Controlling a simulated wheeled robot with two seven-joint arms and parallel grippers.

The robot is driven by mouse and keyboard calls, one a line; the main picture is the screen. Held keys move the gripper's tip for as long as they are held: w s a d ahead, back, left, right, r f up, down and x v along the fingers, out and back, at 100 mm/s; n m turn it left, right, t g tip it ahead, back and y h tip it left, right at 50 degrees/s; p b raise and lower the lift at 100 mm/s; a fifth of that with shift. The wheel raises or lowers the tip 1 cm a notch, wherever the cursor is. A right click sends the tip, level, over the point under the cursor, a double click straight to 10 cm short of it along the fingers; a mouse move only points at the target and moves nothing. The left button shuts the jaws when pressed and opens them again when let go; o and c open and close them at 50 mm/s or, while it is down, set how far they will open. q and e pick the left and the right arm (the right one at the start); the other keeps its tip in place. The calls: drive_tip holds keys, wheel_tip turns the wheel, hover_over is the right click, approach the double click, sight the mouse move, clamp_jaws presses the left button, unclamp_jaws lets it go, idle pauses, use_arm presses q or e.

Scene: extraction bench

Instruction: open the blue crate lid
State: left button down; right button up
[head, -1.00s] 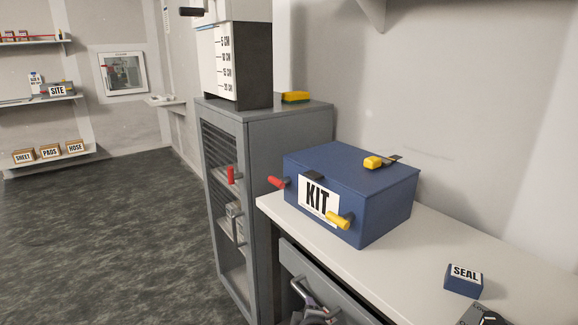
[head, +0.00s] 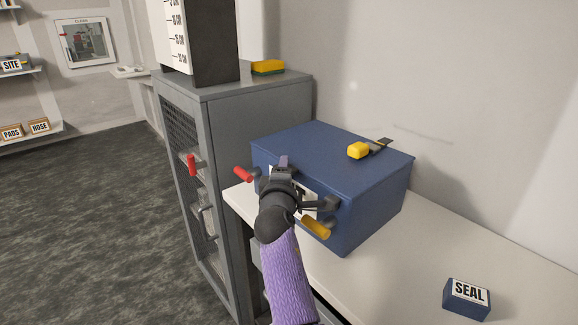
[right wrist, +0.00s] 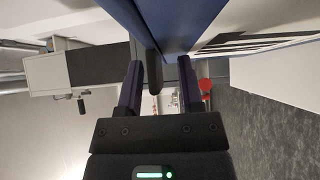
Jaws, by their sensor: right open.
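The blue crate (head: 372,207) stands on the white counter with its flat lid (head: 318,147) closed. My right gripper (head: 283,168) is at the crate's front, by the lid's front edge, and covers most of the KIT label (head: 309,202). In the right wrist view my right gripper (right wrist: 160,82) is open, and a dark handle (right wrist: 153,72) of the crate lies between its fingers with gaps beside it. A red-gripped lever (head: 243,174) and a yellow-gripped lever (head: 316,228) stick out from the crate's front. My left gripper is not in view.
A yellow-handled tool (head: 360,150) lies on the lid. A blue SEAL box (head: 467,298) sits on the counter (head: 395,270) at the right. A grey cabinet (head: 230,135) with a yellow-and-green sponge (head: 267,67) on top stands left of the crate. The wall rises close behind.

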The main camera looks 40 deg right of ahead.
drive_tip(key=shift+s+a+r, duration=0.15)
drive_tip(key=shift+a, duration=0.05)
drive_tip(key=shift+s+a, duration=0.1)
drive_tip(key=shift+a, duration=0.05)
drive_tip(key=shift+c, duration=0.5)
clamp_jaws()
idle(0.5)
